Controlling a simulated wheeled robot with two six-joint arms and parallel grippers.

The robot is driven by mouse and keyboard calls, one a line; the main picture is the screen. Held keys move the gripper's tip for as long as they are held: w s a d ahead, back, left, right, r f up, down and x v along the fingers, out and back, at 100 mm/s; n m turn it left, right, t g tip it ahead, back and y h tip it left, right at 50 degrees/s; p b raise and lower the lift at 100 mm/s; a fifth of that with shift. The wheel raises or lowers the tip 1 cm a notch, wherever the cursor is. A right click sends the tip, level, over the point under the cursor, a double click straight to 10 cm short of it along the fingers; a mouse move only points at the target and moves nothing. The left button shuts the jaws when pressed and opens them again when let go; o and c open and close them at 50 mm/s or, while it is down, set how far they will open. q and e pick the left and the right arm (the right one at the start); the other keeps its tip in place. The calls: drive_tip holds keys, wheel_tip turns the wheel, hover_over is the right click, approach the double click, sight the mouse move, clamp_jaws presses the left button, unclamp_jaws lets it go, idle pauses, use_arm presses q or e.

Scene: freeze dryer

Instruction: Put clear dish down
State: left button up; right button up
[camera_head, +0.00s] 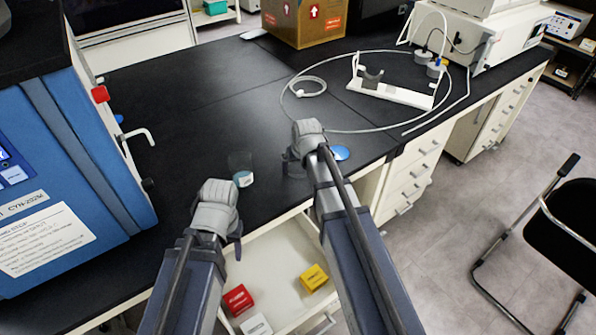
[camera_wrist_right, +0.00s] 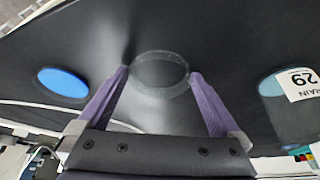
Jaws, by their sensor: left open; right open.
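The clear dish (camera_wrist_right: 160,88) shows in the right wrist view as a faint round outline against the black bench. It looks flat on the bench top, though any small gap under it cannot be judged. My right gripper (camera_wrist_right: 159,76) is open, with one purple finger on each side of the dish; whether the fingertips touch its rim I cannot tell. In the head view my right gripper (camera_head: 295,163) is low over the bench near its front edge, and the dish cannot be made out there. My left gripper (camera_head: 236,240) is open above the drawer, its fingers mostly hidden by its wrist.
A labelled beaker (camera_head: 241,170) stands left of my right gripper, and a blue disc (camera_head: 341,153) lies to its right. An open drawer (camera_head: 282,262) below holds red, yellow and white boxes. A blue machine (camera_head: 75,150) fills the left. Tubing and a white stand (camera_head: 395,92) lie behind.

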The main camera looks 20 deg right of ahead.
sight(299, 172)
drive_tip(key=c, duration=1.1)
drive_tip(key=shift+r, duration=0.1)
drive_tip(key=shift+r, duration=0.1)
wheel_tip(299, 172, up, 10)
drive_tip(key=p, duration=1)
